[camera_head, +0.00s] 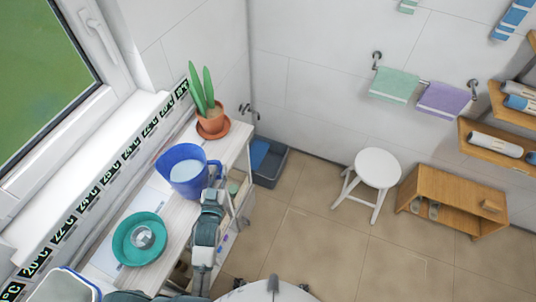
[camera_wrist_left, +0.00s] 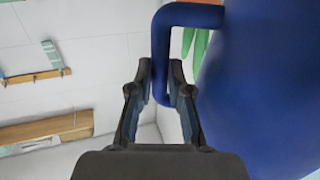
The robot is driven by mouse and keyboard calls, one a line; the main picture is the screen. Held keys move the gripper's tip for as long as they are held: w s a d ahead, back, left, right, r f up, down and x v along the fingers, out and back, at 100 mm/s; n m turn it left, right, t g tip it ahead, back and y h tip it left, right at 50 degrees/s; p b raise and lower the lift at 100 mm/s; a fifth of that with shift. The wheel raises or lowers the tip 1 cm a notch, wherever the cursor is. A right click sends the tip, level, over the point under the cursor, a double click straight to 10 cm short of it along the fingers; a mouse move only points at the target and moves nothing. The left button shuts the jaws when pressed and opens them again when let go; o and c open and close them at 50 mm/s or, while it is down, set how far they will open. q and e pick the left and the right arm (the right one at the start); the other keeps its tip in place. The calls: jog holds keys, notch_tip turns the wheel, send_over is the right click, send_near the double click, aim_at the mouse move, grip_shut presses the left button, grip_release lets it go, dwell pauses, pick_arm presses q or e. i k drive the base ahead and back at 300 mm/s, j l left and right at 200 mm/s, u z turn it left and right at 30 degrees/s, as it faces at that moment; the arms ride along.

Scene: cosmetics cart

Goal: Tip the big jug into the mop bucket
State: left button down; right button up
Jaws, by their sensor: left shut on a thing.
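The big blue jug (camera_head: 180,160) stands upright on the white cart, with a pale surface visible inside it. Its handle is on the right side. In the wrist view the jug (camera_wrist_left: 265,90) fills the right side, and its handle (camera_wrist_left: 190,14) loops down between my fingers. My left gripper (camera_head: 213,190) is shut on the handle; it also shows in the wrist view (camera_wrist_left: 160,80). A grey rectangular bucket (camera_head: 268,180) with something blue inside stands on the floor beyond the cart; I take it for the mop bucket. My right gripper is not in view.
A potted plant (camera_head: 212,125) stands close behind the jug. A teal bowl (camera_head: 128,248) with a metallic item inside is nearer on the cart. A pale, blue-rimmed container (camera_head: 65,287) is at the bottom left. A white stool (camera_head: 377,168) stands right; floor between is clear.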

aim_at(268, 156)
jog(key=i+l+z, duration=0.4)
jog(key=i+l, duration=0.4)
